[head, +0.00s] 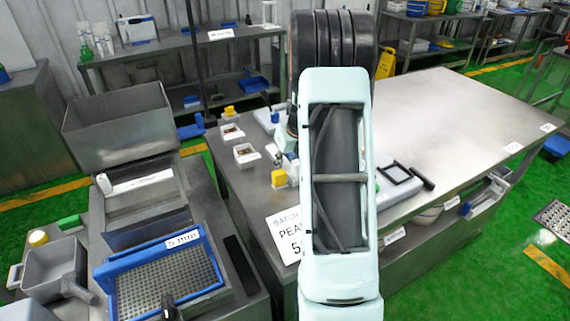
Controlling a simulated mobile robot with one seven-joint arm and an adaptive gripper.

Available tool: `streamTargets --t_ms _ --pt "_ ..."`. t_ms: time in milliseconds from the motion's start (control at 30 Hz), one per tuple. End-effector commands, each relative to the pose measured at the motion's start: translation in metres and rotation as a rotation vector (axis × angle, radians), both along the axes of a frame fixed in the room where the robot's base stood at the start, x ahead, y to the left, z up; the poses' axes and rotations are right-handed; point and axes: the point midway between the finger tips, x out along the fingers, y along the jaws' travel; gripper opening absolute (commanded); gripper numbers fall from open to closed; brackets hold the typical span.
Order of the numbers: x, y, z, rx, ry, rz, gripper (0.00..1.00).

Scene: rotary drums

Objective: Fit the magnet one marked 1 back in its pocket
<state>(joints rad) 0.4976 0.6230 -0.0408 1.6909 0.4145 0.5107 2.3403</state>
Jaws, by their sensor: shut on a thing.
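My pale arm (370,200) rises through the middle of the head view and covers a strip of the steel table. My gripper cannot be made out; the arm and the dark ribbed shape (330,45) at its top block the view there. I cannot make out a magnet marked 1 or its pocket anywhere in this view.
The steel table (450,110) is largely bare at right, with a black-framed pad (394,172) near the arm. Small white trays (246,153) and yellow-topped pots (279,178) stand left of the arm. A blue-framed sieve (214,263) and grey bins (120,125) fill the left.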

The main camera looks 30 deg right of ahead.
Motion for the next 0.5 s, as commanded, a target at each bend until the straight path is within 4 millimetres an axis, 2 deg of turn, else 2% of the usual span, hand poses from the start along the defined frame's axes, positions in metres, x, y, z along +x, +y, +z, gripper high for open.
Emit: streamTargets --t_ms 167,333,500 --pt "0.001 -0.001 0.011 -0.003 -0.004 0.0 0.0" --pt "0.002 -0.001 0.033 -0.005 -0.007 0.0 0.0" --pt "-0.014 0.006 0.052 -0.002 -0.005 -0.001 0.0"
